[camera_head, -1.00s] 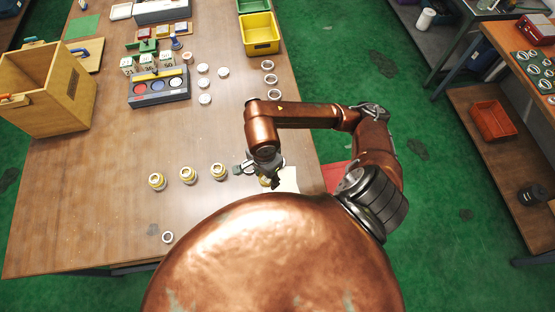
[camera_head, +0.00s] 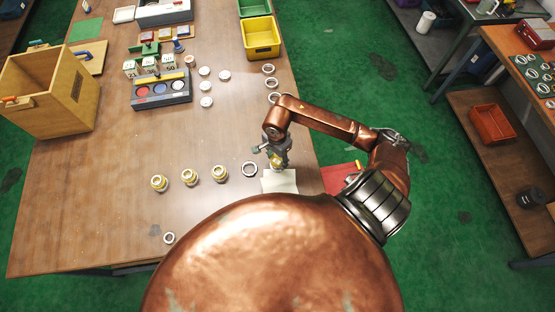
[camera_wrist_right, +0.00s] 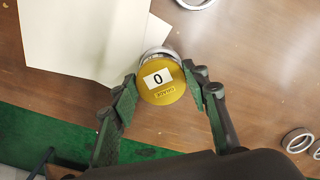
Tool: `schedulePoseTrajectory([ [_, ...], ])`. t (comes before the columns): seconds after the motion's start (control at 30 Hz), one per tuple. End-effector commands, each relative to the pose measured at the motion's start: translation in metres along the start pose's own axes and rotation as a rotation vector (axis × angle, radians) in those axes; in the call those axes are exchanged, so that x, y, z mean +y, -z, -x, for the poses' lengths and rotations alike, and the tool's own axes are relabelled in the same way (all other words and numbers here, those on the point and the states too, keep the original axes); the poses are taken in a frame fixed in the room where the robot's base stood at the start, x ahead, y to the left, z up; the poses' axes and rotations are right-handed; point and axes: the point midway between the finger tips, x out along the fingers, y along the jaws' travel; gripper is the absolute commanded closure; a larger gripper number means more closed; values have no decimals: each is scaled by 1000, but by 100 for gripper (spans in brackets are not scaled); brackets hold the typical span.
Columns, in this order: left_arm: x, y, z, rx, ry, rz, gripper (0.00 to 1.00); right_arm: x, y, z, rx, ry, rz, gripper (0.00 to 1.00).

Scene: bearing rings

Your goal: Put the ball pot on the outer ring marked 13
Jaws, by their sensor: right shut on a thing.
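My right gripper (camera_head: 277,157) is shut on a yellow-lidded ball pot (camera_wrist_right: 162,84). A bare ring (camera_head: 249,169) lies left of the gripper. Other rings (camera_head: 268,68) lie farther back, and one (camera_head: 169,238) lies near the front left. I cannot read 13 on any ring. My left gripper is out of view.
Three yellow-topped pots (camera_head: 188,177) stand in a row on the left. A grey box with coloured discs (camera_head: 161,89), white caps (camera_head: 205,87), a yellow bin (camera_head: 261,36) and a wooden crate (camera_head: 47,91) stand farther back. The front left table is mostly clear.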

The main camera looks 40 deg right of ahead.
Motion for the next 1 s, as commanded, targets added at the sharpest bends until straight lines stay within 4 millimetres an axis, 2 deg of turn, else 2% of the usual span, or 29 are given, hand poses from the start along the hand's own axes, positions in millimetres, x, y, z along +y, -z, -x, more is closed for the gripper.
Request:
schedulePoseTrajectory([
  [0.13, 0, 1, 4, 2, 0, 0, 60, 0, 0, -12, -1, 1, -1, 86],
  [0.5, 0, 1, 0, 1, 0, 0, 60, -1, 1, -18, 2, 2, 0, 86],
  [0.53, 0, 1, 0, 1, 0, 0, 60, 0, 1, -18, 2, 2, 0, 57],
  [0.77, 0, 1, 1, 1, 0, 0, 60, 0, 0, -17, 1, 2, 0, 41],
  [1.0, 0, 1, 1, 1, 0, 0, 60, 0, 0, -16, 1, 1, 0, 40],
])
